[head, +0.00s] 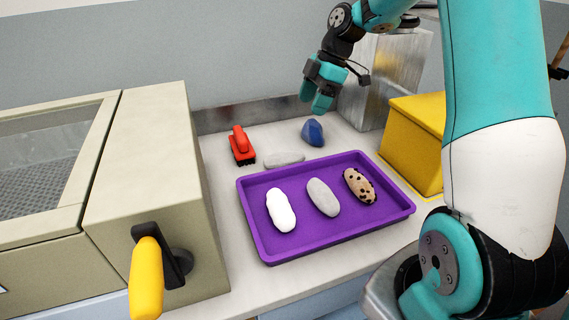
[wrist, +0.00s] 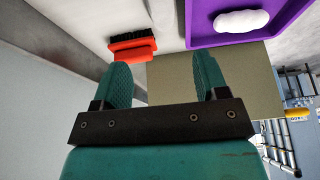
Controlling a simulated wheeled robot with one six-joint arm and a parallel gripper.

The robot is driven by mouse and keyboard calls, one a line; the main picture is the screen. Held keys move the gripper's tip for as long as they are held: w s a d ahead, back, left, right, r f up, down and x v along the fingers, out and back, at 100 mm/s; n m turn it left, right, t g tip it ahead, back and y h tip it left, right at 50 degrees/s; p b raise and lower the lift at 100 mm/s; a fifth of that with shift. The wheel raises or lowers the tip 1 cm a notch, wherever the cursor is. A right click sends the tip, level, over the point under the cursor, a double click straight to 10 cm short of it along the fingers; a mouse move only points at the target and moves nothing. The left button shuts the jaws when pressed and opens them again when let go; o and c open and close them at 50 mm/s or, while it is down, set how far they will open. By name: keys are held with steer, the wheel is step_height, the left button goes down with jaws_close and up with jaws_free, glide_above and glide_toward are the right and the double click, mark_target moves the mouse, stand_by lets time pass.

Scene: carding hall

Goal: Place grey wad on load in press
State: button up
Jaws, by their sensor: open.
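The grey wad (head: 323,197) lies in the middle of the purple tray (head: 259,248), between a white wad (head: 281,209) on its left and a brown, dark-spotted wad (head: 359,185) on its right. My gripper (head: 321,103) is open and empty, raised behind the tray above the blue lump. Its two teal fingers (wrist: 163,80) show apart in the wrist view with nothing between them. The wrist view also shows the white wad (wrist: 240,20), but the grey wad is not in it. I cannot tell for sure which thing is the press; no load shows.
A beige machine (head: 150,165) with a window and yellow handle (head: 146,278) stands left. A red brush (head: 242,147), pale flat lump (head: 285,159) and blue lump (head: 313,132) lie behind the tray. A yellow box (head: 413,150) and metal box (head: 385,80) stand right.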

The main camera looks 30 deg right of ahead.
glide_toward(287, 152)
steer(key=p+x, duration=0.1)
steer(key=x, duration=0.4)
steer(key=shift+s+f, duration=0.15)
steer(key=shift+f, duration=0.15)
steer(key=shift+p+x, duration=0.6)
steer(key=shift+x, duration=2.15)
steer(key=shift+a+r, duration=0.1)
steer(key=shift+r, duration=0.05)
steer(key=c, duration=0.8)
step_height(287, 152, up, 20)
steer(key=shift+a+b, duration=0.1)
steer(key=shift+b, duration=0.35)
